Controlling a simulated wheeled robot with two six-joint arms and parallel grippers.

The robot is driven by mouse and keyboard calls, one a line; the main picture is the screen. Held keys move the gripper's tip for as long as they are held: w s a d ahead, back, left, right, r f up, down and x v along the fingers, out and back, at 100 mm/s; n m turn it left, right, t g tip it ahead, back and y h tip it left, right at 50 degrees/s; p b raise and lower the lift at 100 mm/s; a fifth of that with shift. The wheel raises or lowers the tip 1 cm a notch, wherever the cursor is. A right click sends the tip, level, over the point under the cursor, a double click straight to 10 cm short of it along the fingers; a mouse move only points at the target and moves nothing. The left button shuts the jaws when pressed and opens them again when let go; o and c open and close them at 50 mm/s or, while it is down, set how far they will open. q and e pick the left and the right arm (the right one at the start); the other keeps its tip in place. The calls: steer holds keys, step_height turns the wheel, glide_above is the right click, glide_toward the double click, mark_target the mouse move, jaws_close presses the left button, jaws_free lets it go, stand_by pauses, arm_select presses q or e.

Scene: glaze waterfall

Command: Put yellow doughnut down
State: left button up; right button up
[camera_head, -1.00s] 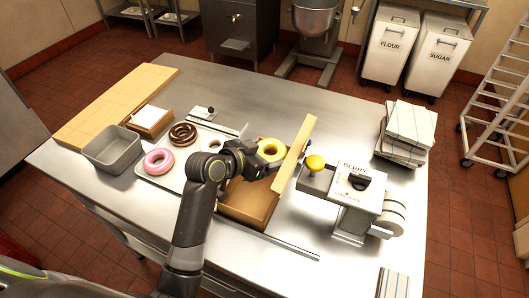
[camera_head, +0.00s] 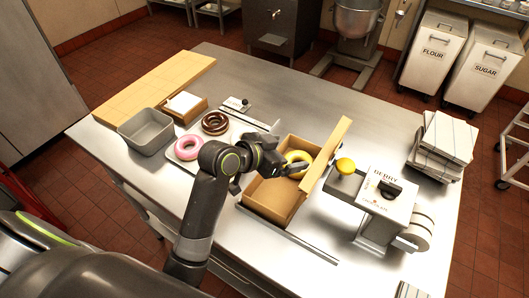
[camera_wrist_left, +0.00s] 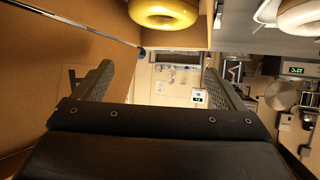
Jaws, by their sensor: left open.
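The yellow doughnut (camera_head: 298,158) is in the far end of the open cardboard box (camera_head: 270,200), beside its raised lid. My left gripper (camera_head: 291,171) is open and empty over the box, on the near side of the doughnut. In the left wrist view the yellow doughnut (camera_wrist_left: 164,12) shows at the top edge, partly cut off and outside the spread fingers (camera_wrist_left: 165,90). The gripper hides part of the box and of the doughnut's near side in the head view. My right gripper is not in view.
A tray (camera_head: 182,161) holds a pink doughnut (camera_head: 187,147) and a chocolate doughnut (camera_head: 215,123) left of the box. A grey bin (camera_head: 146,132) stands further left. A berry dispenser (camera_head: 385,200) with a yellow knob (camera_head: 346,166) stands close right. Stacked flat boxes (camera_head: 440,143) lie at the right.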

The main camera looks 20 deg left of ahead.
arm_select(q)
steer(key=v, duration=0.8)
steer(key=shift+r, duration=0.1)
steer(key=shift+s+a, duration=0.1)
